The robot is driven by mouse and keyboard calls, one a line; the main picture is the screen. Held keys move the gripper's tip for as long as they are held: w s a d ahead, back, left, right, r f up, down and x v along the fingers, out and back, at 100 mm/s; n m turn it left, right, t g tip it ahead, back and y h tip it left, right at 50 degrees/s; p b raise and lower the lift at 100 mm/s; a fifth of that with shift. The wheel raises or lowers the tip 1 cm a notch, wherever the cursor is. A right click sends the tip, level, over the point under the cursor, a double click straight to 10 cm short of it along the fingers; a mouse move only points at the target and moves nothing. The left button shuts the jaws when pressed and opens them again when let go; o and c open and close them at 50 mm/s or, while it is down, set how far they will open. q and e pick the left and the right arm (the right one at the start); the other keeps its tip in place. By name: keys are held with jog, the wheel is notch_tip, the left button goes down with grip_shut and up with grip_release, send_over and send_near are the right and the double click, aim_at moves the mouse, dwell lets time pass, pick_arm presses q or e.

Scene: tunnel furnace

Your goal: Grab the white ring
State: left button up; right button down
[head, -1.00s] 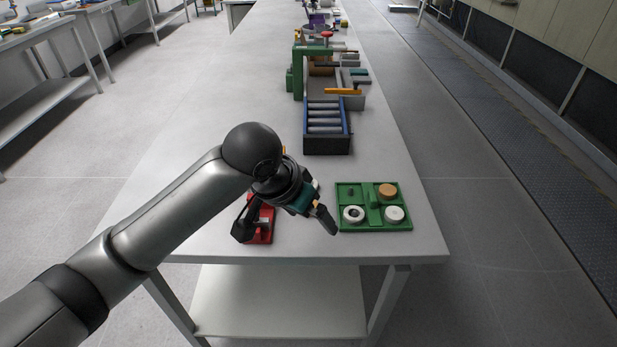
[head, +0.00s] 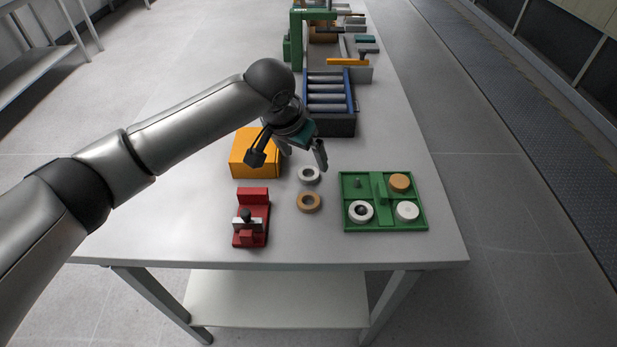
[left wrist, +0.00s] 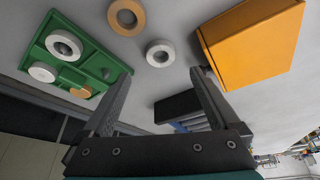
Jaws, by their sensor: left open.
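A white ring (head: 309,181) lies flat on the grey table, just behind a tan ring (head: 309,210). In the left wrist view the white ring (left wrist: 150,55) is beyond the fingertips, near the middle between them, with the tan ring (left wrist: 115,17) beside it. A second white ring (head: 351,212) sits in the green tray (head: 382,226), at its near left. My left gripper (head: 303,152) is open and empty, above the table and a little behind the loose white ring, not touching it. My right gripper is in neither view.
An orange box (head: 254,157) stands left of the rings, close to my gripper. A red fixture (head: 251,232) is in front of it. The tray also holds a white disc (head: 407,211) and an orange disc (head: 400,183). A blue-framed roller unit (head: 331,124) stands behind.

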aim_at(311, 174)
pick_arm(q)
jog(key=shift+w+d+f, duration=0.1)
jog(key=shift+w+f, duration=0.1)
jog(key=shift+f, duration=0.3)
jog(key=b+x, duration=0.2)
jog(key=x, duration=0.3)
jog(key=shift+w, duration=0.1)
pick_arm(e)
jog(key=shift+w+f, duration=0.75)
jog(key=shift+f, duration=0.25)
pick_arm(q)
jog(key=c, duration=1.4)
jog(key=shift+c, duration=0.2)
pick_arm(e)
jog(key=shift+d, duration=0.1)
pick_arm(q)
jog(key=shift+r, duration=0.1)
